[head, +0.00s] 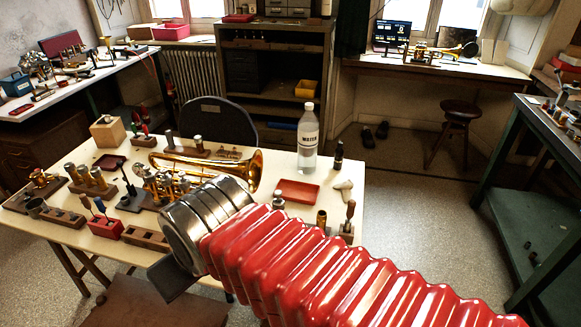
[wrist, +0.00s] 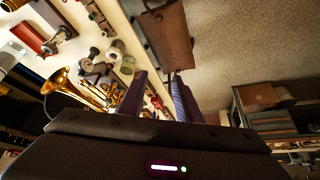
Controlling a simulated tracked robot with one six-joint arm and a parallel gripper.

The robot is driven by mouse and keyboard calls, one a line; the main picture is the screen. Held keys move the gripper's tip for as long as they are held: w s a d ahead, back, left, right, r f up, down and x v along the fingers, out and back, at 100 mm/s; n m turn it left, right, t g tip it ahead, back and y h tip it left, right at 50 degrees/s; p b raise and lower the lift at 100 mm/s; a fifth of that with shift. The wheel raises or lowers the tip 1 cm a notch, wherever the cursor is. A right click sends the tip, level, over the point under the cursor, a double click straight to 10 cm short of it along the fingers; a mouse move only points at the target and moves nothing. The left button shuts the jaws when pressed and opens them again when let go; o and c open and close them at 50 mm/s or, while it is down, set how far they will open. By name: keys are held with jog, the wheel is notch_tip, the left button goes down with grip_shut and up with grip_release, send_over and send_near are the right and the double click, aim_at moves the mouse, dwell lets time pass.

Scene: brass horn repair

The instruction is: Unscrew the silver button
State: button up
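A brass trumpet (head: 235,165) lies on the cream work table (head: 330,232), its bell toward the right. Its valve group (head: 165,184) is on the left, partly behind my arm's metal end. The trumpet also shows at the left of the wrist view (wrist: 60,82). The silver button is too small to make out for certain at the valves. My gripper (wrist: 162,84) shows two dark fingers apart, with table edge and floor between them and nothing held. In the head view, my arm hangs over the table's front edge and hides most of the gripper.
A water bottle (head: 308,138), a red tray (head: 297,192) and a small dark bottle (head: 339,155) stand right of the trumpet. A red tool block (head: 105,226) and wooden holders with parts crowd the left and front. A chair (head: 218,120) stands behind.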

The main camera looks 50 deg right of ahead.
aim_at(279, 192)
jog(key=shift+o, duration=0.6)
jog(key=shift+o, duration=0.6)
jog(key=w+d+m, duration=0.1)
jog(key=w+d, duration=0.3)
jog(key=d, duration=0.4)
jog(key=w+d+m, duration=0.1)
jog(key=w+d, duration=0.3)
jog(key=d, duration=0.3)
jog(key=s+d+f+m+h, duration=0.1)
jog(key=d, duration=1.9)
jog(key=shift+d+f+h, duration=0.2)
jog(key=shift+f+h, duration=0.1)
jog(key=shift+h, duration=0.1)
jog(key=x, duration=1.3)
jog(key=shift+w+f, duration=0.2)
jog(key=shift+f, duration=0.15)
jog(key=shift+c, duration=0.5)
